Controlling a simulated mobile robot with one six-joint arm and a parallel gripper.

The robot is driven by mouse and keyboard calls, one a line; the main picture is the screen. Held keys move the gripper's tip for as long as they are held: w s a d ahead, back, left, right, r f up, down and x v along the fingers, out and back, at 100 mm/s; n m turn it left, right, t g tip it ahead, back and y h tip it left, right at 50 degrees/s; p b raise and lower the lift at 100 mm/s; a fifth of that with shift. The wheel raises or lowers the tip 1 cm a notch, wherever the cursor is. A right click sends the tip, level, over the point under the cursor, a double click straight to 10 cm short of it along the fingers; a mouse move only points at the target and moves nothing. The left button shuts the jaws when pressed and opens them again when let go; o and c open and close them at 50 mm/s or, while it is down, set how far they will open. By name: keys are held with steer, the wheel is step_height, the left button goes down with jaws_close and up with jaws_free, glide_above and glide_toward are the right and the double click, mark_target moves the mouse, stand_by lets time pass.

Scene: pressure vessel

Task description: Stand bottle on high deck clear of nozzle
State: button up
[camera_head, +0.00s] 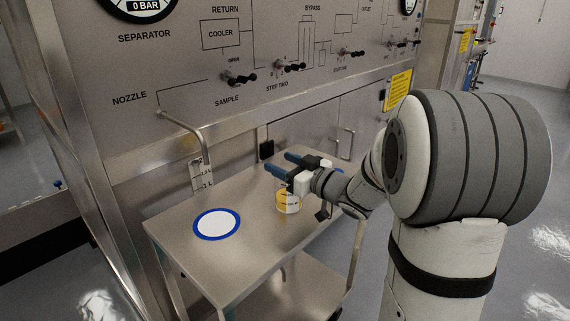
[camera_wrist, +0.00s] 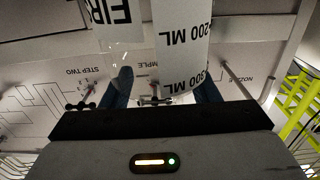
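The bottle (camera_head: 289,204) is clear, with yellow liquid low in it, and looks upright over the right part of the steel deck (camera_head: 262,250). I cannot tell whether its base touches the deck. My gripper (camera_head: 285,164) reaches in from the right, its two blue fingers on either side of the bottle's upper part; it looks shut on the bottle. In the wrist view the bottle (camera_wrist: 182,45), with its ML marks, fills the gap between the fingers (camera_wrist: 165,88). The nozzle (camera_head: 185,125) is a bent tube at the panel, left of the bottle and apart from it.
A blue-ringed white disc (camera_head: 216,224) lies on the deck's left part, with bare steel around it. The panel with black valve handles (camera_head: 240,78) rises behind.

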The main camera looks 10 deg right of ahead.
steer(key=shift+r, duration=0.3)
steer(key=p+v, duration=0.2)
steer(key=v, duration=1)
steer(key=d+f+m+g+h, duration=0.35)
steer(key=f+m+h, duration=0.2)
steer(key=h, duration=0.65)
steer(key=s+a+f+g, duration=0.1)
steer(key=s+a+g, duration=0.2)
steer(key=s, duration=0.3)
steer(key=s+a+f+m+g+y, duration=0.1)
steer(key=s+a+f+g, duration=0.1)
steer(key=s, duration=0.4)
steer(key=s+a+f+g, duration=0.2)
steer(key=s+a+g, duration=0.2)
steer(key=s, duration=0.3)
steer(key=shift+a+m+g, duration=0.2)
steer(key=shift+m+g, duration=0.15)
